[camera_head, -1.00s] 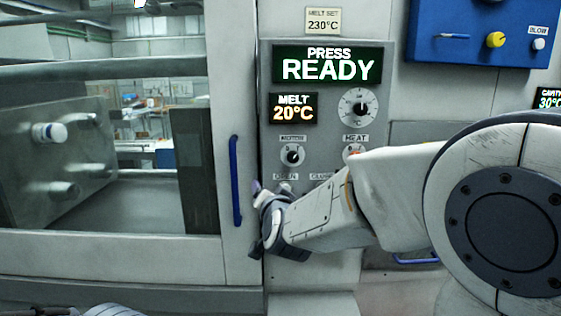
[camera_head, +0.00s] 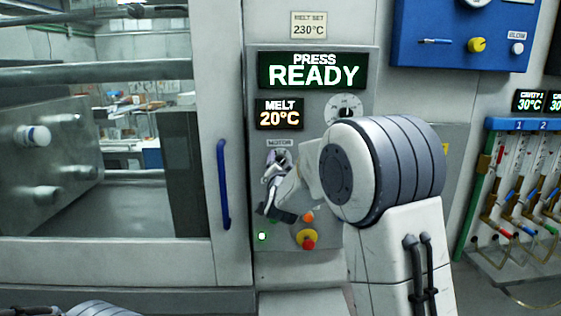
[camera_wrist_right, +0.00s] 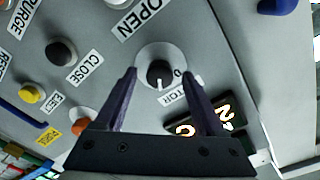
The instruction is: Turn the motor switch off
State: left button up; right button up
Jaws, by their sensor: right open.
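The motor switch is a black rotary knob on a pale round plate; in the right wrist view the knob (camera_wrist_right: 160,73) sits between my right gripper's (camera_wrist_right: 159,76) two fingers. The fingers are apart, one on each side of it; I cannot tell whether they touch it. The MOTOR label is partly covered by a finger there. In the head view the MOTOR label (camera_head: 280,143) shows above my right gripper (camera_head: 277,160), which largely hides the switch. My left gripper is not in view.
The panel also carries the READY display (camera_head: 312,70), the MELT display (camera_head: 279,114), a heat dial (camera_head: 345,108) and a red-and-yellow button (camera_head: 307,239). A blue door handle (camera_head: 222,185) stands left of the gripper. The wrist view shows a black CLOSE button (camera_wrist_right: 60,52) nearby.

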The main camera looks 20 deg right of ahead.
grip_shut()
jog(key=shift+f+n, duration=0.1)
jog(key=shift+n, duration=0.2)
jog(key=shift+n+b, duration=0.45)
jog(key=shift+n, duration=0.45)
jog(key=n, duration=0.3)
jog(key=shift+n+b, duration=0.3)
jog(key=n, duration=0.3)
jog(key=shift+n, duration=0.4)
jog(key=shift+w+n, duration=0.1)
jog(key=shift+n, duration=2.1)
